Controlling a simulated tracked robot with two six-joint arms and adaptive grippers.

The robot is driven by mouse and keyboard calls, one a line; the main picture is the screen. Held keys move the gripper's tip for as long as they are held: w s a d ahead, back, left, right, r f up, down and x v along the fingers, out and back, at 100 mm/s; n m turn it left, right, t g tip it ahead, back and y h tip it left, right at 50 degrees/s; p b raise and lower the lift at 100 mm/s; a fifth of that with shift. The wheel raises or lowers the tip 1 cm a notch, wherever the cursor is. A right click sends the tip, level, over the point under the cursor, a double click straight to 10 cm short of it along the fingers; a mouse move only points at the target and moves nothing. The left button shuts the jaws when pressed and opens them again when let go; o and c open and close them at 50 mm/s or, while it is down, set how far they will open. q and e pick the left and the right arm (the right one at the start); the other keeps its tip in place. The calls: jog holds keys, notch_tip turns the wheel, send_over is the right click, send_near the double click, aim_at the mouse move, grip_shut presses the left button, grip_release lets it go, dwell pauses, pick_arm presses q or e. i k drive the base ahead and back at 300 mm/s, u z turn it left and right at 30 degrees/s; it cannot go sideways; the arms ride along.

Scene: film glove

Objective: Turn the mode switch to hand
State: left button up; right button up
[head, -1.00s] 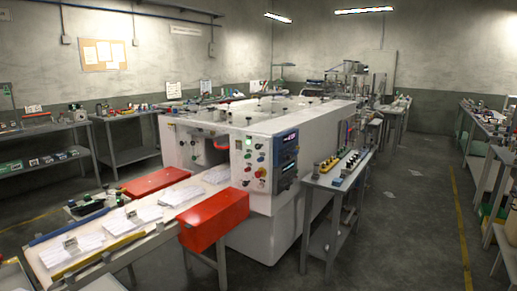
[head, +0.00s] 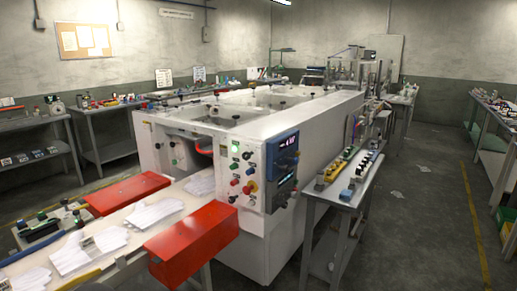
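The white machine (head: 300,120) stands in the middle of the head view. Its front end carries a light control panel (head: 238,150) with several small coloured buttons and knobs, among them a red one on a yellow disc. A blue unit (head: 283,160) with a lit display and dark knobs is beside it on the right. The mode switch cannot be told apart from the other knobs at this size, nor can its setting be read. Neither of my grippers is in view.
A conveyor table (head: 125,262) with white gloves runs out front left, between a near red box (head: 190,245) and a farther red box (head: 127,193). A narrow bench (head: 322,193) stands close right of the panel. The floor (head: 420,235) farther right is mostly clear.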

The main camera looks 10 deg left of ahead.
aim_at(247, 156)
jog(key=u, duration=0.3)
jog(key=i, duration=1.1)
jog(key=u, duration=0.5)
jog(key=k, duration=0.9)
jog(key=u, duration=0.2)
jog(key=i, duration=0.9)
jog(key=z, duration=0.1)
